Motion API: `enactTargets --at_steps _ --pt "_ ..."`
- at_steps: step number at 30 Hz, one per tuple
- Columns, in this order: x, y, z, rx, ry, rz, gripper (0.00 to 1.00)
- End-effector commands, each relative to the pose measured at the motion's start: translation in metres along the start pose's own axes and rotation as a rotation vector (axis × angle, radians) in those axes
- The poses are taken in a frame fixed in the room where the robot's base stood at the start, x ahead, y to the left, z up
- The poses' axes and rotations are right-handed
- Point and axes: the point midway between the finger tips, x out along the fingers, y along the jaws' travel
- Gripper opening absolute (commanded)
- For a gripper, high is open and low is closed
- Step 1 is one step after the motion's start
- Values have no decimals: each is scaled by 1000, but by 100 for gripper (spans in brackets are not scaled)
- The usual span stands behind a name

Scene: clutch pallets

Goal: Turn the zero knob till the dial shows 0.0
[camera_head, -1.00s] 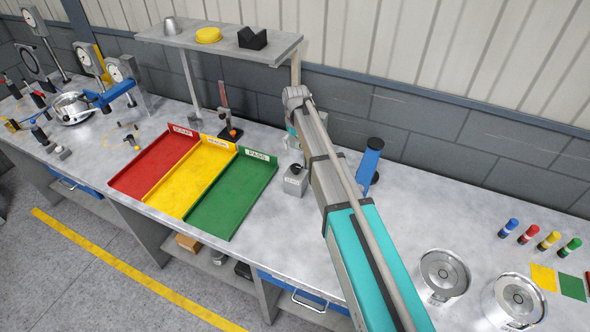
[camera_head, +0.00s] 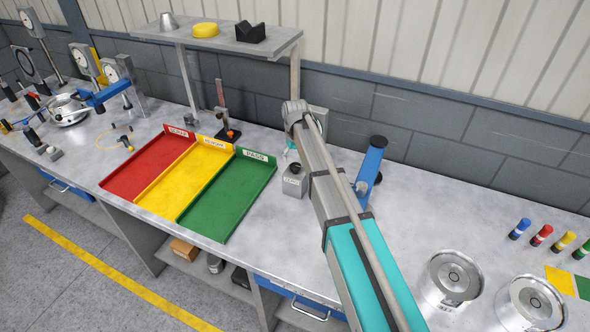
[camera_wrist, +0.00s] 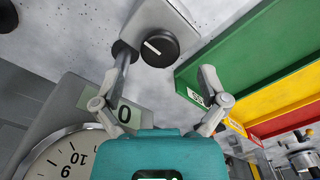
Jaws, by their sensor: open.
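The zero knob (camera_wrist: 160,47) is a round black knob with a white line, on a small grey box (camera_wrist: 185,18) in the wrist view. The box (camera_head: 294,181) stands on the bench in the head view, just below the end of my arm. My gripper (camera_wrist: 166,62) is open, its fingers apart on either side of the knob's near edge, with nothing held. The dial (camera_wrist: 62,158) is at the lower left of the wrist view, partly cut off. Numbers 9 and 10 show, but no pointer. A label or window beside it shows a 0, partly hidden by my finger.
Red (camera_head: 150,168), yellow (camera_head: 187,178) and green (camera_head: 228,200) trays lie left of the box. A shelf (camera_head: 225,42) overhangs the back. Two round metal parts (camera_head: 455,278) (camera_head: 530,303) stand at the right.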

Motion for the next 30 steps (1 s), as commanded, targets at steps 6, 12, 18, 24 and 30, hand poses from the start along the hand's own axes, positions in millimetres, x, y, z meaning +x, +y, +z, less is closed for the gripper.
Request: enactTargets --at_steps 6,12,18,24,30 --pt "20 0 0 -1 0 0 93" --pt "31 -1 0 -1 0 0 93" --pt "35 -2 0 -2 0 0 93" --pt "35 -2 0 -2 0 0 93" --pt "35 -2 0 -2 0 0 86"
